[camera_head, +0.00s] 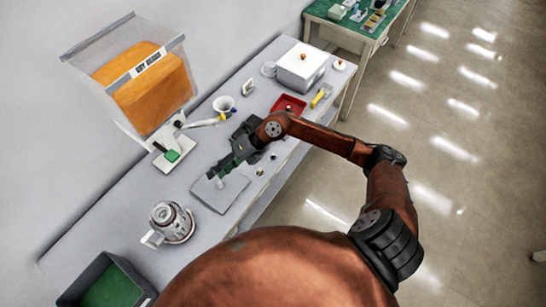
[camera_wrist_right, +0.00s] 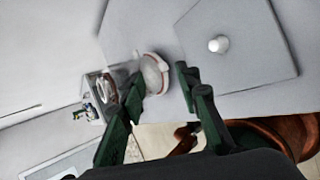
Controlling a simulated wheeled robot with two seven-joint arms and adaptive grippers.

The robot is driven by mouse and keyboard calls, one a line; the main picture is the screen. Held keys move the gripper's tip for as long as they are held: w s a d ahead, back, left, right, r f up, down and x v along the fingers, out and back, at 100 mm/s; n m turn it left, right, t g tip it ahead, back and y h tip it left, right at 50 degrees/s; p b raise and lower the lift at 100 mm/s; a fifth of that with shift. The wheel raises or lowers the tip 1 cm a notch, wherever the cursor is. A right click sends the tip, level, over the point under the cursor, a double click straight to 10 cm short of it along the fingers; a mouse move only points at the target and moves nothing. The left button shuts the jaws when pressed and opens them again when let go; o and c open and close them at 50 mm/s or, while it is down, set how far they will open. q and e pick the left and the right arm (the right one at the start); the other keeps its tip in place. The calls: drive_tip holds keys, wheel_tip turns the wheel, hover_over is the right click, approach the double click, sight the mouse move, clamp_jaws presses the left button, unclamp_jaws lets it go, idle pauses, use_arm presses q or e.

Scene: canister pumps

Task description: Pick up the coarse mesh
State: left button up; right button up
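I cannot pick out a coarse mesh with certainty in either view. My right gripper (camera_head: 224,170) is over the grey square mat (camera_head: 228,196), on the front part of the bench. In the right wrist view its two green fingers (camera_wrist_right: 160,90) stand apart with nothing held between them. A small white knob-like piece (camera_wrist_right: 218,44) sits on the mat, away from the fingers. A round pale thing with a reddish rim (camera_wrist_right: 153,74) shows beyond the finger gap; whether it is a mesh is unclear. My left gripper is not in view.
A clear jug (camera_head: 170,219) stands left of the mat. A green-lined crate (camera_head: 112,290) is at the bench's near left end. An orange-filled hopper (camera_head: 146,87) stands at the back. A red tray (camera_head: 289,106) and white box (camera_head: 301,67) are farther along.

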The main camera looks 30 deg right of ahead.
drive_tip(key=w+d+f+g+h, duration=0.1)
drive_tip(key=d+f+h, duration=0.15)
drive_tip(key=d, duration=0.35)
drive_tip(key=d+f+h, duration=0.2)
drive_tip(key=d+h, duration=0.1)
drive_tip(key=d, duration=0.3)
drive_tip(key=g+h, duration=0.1)
drive_tip(key=h, duration=0.3)
hover_over(273, 155)
drive_tip(key=shift+s+r, duration=0.15)
drive_tip(key=shift+r, duration=0.05)
drive_tip(key=shift+d+f+m+h, duration=0.15)
drive_tip(key=shift+d+f, duration=0.05)
drive_tip(key=shift+f, duration=0.35)
drive_tip(key=shift+d+f+m+h, duration=0.1)
drive_tip(key=shift+d+f+m, duration=0.05)
drive_tip(key=shift+f, duration=0.4)
drive_tip(key=shift+w+a+f, duration=0.15)
drive_tip(key=shift+f, duration=1.25)
drive_tip(key=shift+w+a+f, duration=0.1)
drive_tip(key=shift+f, duration=1.25)
drive_tip(key=shift+c, duration=0.2)
clamp_jaws()
